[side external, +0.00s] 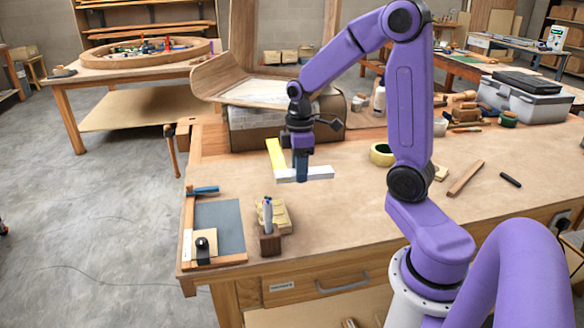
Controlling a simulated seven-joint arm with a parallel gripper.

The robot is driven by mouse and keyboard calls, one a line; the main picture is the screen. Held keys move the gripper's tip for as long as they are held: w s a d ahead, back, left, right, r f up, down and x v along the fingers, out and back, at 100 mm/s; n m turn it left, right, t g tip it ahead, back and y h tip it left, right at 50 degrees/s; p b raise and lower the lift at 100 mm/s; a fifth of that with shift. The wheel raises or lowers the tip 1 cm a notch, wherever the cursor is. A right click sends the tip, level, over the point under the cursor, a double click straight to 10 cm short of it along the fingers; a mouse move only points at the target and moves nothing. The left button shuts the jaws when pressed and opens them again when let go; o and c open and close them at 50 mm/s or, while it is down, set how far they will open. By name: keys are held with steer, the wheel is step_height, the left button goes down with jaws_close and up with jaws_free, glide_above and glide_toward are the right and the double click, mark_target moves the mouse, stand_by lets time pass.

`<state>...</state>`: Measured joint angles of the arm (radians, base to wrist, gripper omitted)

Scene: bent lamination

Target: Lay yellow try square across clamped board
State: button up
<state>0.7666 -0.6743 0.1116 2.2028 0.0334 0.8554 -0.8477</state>
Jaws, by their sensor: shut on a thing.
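The try square (275,156) has a yellow arm and a pale, whitish arm that meet in an L. My gripper (302,178) points down, with its dark blue fingers shut on the pale arm. The yellow arm points away toward the back of the bench. I cannot tell whether the square touches the bench top or hangs just above it. A grey board (219,226) with wooden strips along its edges lies at the bench's front left corner, apart from the square. A blue-handled tool, perhaps a clamp (203,191), lies at its back edge.
A small wooden block holding an upright marker (268,225) stands beside the grey board, near pale blocks. A box with a curved wooden piece (240,80) stands behind my gripper. The bench's front middle is clear.

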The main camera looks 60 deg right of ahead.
steer(key=shift+w+a+n, duration=0.25)
steer(key=shift+a+n, duration=0.1)
steer(key=shift+n, duration=0.15)
steer(key=w+a+f+n, duration=0.2)
steer(key=w+a+n, duration=0.3)
steer(key=w+n, duration=0.3)
steer(key=n, duration=1)
glide_above(224, 224)
step_height(224, 224, down, 4)
steer(key=shift+s+d+f, duration=0.1)
steer(key=shift+s+f, duration=0.05)
steer(key=shift+f, duration=1.25)
steer(key=shift+s+d+f, duration=0.1)
steer(key=shift+s+f, duration=0.05)
steer(key=shift+f, duration=1.25)
steer(key=shift+f, duration=0.3)
steer(key=shift+w+a, duration=0.25)
steer(key=o, duration=1.7)
steer(key=shift+c, duration=0.2)
